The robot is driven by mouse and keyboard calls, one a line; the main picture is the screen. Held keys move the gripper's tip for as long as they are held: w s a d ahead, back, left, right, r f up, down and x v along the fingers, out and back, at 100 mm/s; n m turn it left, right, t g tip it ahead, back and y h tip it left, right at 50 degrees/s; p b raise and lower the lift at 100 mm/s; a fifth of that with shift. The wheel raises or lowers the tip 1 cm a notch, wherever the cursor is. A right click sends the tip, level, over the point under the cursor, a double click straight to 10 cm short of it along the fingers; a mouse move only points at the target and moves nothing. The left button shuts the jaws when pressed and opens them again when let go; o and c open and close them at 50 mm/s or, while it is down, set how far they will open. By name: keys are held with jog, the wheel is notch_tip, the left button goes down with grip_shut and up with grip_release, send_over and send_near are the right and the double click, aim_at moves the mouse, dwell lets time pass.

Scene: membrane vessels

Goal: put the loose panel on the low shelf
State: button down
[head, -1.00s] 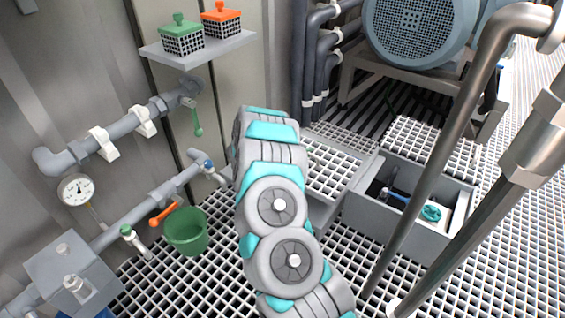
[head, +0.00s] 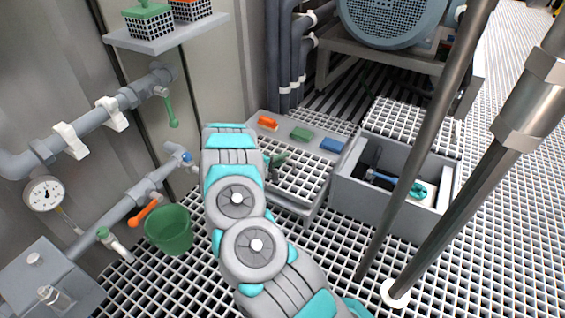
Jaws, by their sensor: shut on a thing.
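The loose panel (head: 300,180) is a pale grating plate to the right of my arm. It lies flat, over or on the low shelf (head: 295,207), a grey ledge whose edge shows below it. I cannot tell whether panel and shelf touch. My gripper (head: 273,162) is at the panel's left part, mostly hidden behind my arm, and is shut on the panel.
Orange (head: 268,123), green (head: 302,134) and blue (head: 331,145) blocks sit just behind the panel. An open grey box (head: 345,200) with a valve inside stands right. Steel rails (head: 455,215) cross the right. A green bucket (head: 170,232) and pipes are left.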

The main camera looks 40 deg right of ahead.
jog(key=shift+f, duration=0.6)
jog(key=c, duration=0.8)
grip_release()
jog(key=shift+f, duration=0.1)
jog(key=shift+c, duration=0.2)
jog(key=p+v, duration=0.1)
jog(key=v, duration=1.1)
jog(key=shift+s, duration=0.1)
